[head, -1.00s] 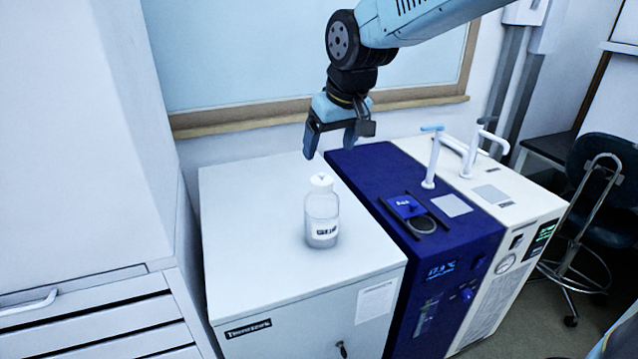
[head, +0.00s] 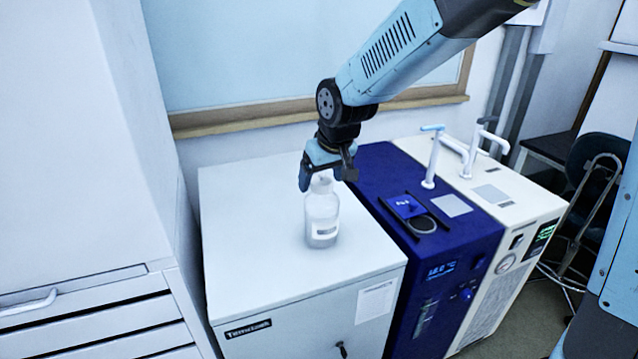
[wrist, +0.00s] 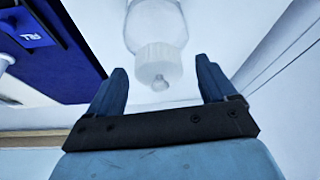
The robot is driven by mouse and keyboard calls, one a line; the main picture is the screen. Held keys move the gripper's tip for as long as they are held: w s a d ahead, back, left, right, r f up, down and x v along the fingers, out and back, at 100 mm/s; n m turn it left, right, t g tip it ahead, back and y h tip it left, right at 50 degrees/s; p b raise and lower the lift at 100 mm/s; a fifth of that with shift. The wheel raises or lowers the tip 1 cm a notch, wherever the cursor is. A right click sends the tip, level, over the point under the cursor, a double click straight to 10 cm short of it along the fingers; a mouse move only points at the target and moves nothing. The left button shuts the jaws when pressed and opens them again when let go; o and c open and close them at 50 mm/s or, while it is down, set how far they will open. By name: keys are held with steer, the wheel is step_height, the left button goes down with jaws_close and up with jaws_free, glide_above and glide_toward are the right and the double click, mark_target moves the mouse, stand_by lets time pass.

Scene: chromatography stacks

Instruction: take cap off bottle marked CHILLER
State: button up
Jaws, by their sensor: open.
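A clear bottle (head: 321,222) with a pale label stands upright on the white cabinet top in the head view. The label's writing is too small to read. Its white cap (head: 321,184) is on and partly behind my gripper. My gripper (head: 327,184) is open at cap height, pointing down, with nothing gripped. In the wrist view the ribbed cap (wrist: 158,62) with a small knob on top lies ahead of and between the spread fingers of my gripper (wrist: 162,80). The bottle body (wrist: 155,22) shows beyond the cap.
The white cabinet (head: 250,270) has clear room around the bottle. A dark blue chiller unit (head: 385,175) stands to its right, then a cream unit (head: 510,205) with white pipes. A tall white cabinet (head: 80,130) stands at left. A wood-framed window is behind.

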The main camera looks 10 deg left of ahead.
steer(key=shift+c, duration=0.5)
steer(key=c, duration=1)
steer(key=shift+r, duration=0.1)
